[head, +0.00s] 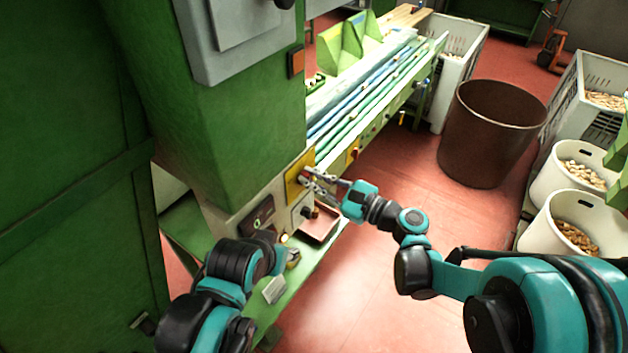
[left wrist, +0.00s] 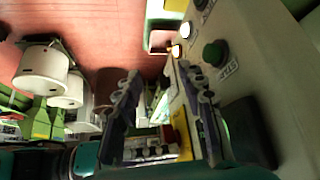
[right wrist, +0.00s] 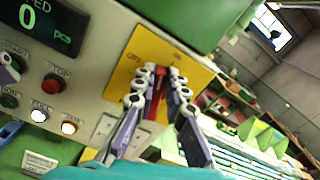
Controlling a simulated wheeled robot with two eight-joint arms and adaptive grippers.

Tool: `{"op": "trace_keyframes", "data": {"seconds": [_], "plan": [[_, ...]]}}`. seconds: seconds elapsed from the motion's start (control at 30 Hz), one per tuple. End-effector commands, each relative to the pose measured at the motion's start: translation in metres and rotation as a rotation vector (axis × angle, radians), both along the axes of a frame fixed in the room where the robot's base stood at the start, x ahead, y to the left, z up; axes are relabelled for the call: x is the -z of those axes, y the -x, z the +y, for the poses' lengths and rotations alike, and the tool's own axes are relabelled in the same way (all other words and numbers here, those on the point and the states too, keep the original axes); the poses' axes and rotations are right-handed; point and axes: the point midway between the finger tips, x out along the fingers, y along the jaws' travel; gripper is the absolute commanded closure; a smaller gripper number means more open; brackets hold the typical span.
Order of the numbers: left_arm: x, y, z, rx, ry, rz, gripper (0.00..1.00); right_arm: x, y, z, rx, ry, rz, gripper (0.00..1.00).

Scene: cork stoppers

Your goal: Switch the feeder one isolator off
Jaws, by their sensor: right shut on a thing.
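The feeder one isolator is a yellow plate (right wrist: 143,45) with OFF lettered at its upper left, ON at its upper right and a red handle (right wrist: 157,88) in the middle. The plate (head: 292,185) also shows in the head view. My right gripper (right wrist: 159,76) is shut on the red handle, one finger on each side; the fingers hide part of it, so its exact setting is hard to tell. My right gripper (head: 307,178) reaches the plate from the right in the head view. My left gripper (left wrist: 160,78) is open and empty beside the panel's buttons.
Left of the isolator, the panel has a display (right wrist: 40,20), a red STOP button (right wrist: 55,82) and two lit lamps. A pinkish tray (head: 320,226) lies below the isolator. A brown bin (head: 488,135) and white tubs of corks (head: 570,225) stand at the right, with open red floor between.

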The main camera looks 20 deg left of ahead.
Motion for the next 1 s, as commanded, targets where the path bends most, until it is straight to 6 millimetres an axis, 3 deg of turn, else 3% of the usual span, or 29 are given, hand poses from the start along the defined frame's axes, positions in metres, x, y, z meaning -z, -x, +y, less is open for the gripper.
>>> {"op": "trace_keyframes", "data": {"seconds": [1.0], "plan": [[0.057, 0.000, 0.000, 0.000, 0.000, 0.000, 0.60, 0.021, 0.017, 0.006, -0.001, 0.325, -0.893, 1.00]]}}
